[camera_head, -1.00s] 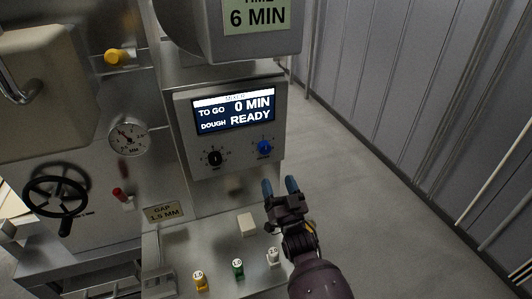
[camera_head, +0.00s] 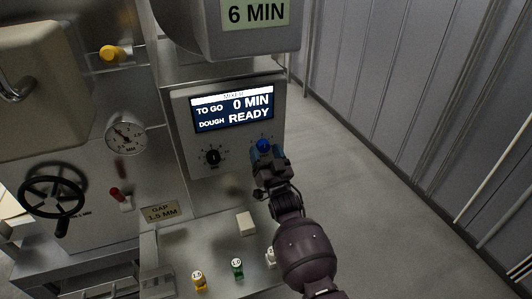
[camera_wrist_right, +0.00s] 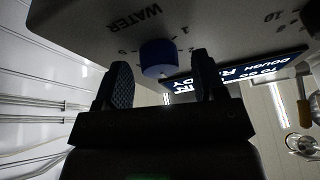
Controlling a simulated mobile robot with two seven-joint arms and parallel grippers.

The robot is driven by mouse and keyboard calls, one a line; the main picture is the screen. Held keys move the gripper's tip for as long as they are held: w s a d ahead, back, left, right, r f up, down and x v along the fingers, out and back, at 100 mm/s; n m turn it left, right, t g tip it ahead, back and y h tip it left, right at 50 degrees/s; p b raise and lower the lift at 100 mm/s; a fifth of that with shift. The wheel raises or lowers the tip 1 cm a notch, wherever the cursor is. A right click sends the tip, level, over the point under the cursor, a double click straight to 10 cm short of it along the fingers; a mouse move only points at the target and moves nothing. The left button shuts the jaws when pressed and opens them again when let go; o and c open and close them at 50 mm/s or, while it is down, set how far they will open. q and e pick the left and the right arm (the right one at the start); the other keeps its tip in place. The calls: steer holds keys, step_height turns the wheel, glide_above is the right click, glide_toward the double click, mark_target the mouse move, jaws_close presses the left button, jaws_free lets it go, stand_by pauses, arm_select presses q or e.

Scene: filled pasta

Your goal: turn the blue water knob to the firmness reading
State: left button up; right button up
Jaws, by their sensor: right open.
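The blue water knob (camera_head: 263,145) is on the lower right of the mixer panel. It also shows in the right wrist view (camera_wrist_right: 158,57), under the word WATER and beside printed numbers. My right gripper (camera_head: 265,152) is open at the knob; in the right wrist view its two fingers (camera_wrist_right: 160,80) stand on either side of the knob, with gaps visible. The mixer display (camera_head: 232,108) reads TO GO 0 MIN and DOUGH READY. No firmness reading can be made out. My left gripper is not in view.
A black knob (camera_head: 212,157) sits left of the blue one on the same panel. Below are a white block (camera_head: 246,222) and yellow (camera_head: 198,279) and green (camera_head: 237,267) topped pieces on the steel ledge. A dial gauge (camera_head: 125,138) and black handwheel (camera_head: 52,197) are at left. Floor at right is clear.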

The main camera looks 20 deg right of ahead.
steer(key=shift+c, duration=0.5)
steer(key=c, duration=0.8)
steer(key=shift+n, duration=0.3)
